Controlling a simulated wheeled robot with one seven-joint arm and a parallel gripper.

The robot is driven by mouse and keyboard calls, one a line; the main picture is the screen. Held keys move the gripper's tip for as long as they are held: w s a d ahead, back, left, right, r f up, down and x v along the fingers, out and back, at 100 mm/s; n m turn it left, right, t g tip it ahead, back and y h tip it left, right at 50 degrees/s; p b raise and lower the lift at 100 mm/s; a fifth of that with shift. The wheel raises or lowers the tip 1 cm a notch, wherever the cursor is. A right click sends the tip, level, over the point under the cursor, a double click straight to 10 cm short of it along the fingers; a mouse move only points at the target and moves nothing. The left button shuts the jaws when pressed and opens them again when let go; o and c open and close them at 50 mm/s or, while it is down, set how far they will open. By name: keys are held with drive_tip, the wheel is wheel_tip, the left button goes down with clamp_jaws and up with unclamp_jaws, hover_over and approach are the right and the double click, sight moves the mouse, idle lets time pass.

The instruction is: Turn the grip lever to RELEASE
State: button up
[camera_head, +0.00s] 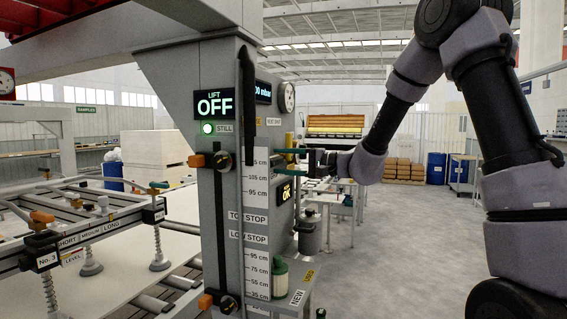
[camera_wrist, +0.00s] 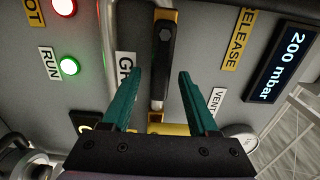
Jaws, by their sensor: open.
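In the wrist view a black lever (camera_wrist: 163,62) with yellow parts runs up and down the picture on a grey panel. A yellow RELEASE label (camera_wrist: 238,40) is to its right. A white label starting with GR (camera_wrist: 124,68) is to its left, partly hidden by a finger. My gripper (camera_wrist: 159,74) is open, its two teal fingers on either side of the lever with visible gaps; I cannot tell their depth from it. In the head view my gripper (camera_head: 285,151) reaches in beside the grey column, which hides the lever.
The wrist view shows a 200 mbar display (camera_wrist: 281,64), a VENT label (camera_wrist: 218,103), a lit green lamp (camera_wrist: 69,66) by RUN and a red lamp (camera_wrist: 64,6). In the head view the column (camera_head: 221,165) stands close left of my gripper; open floor (camera_head: 400,250) is to the right.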

clamp_jaws()
idle(1.4)
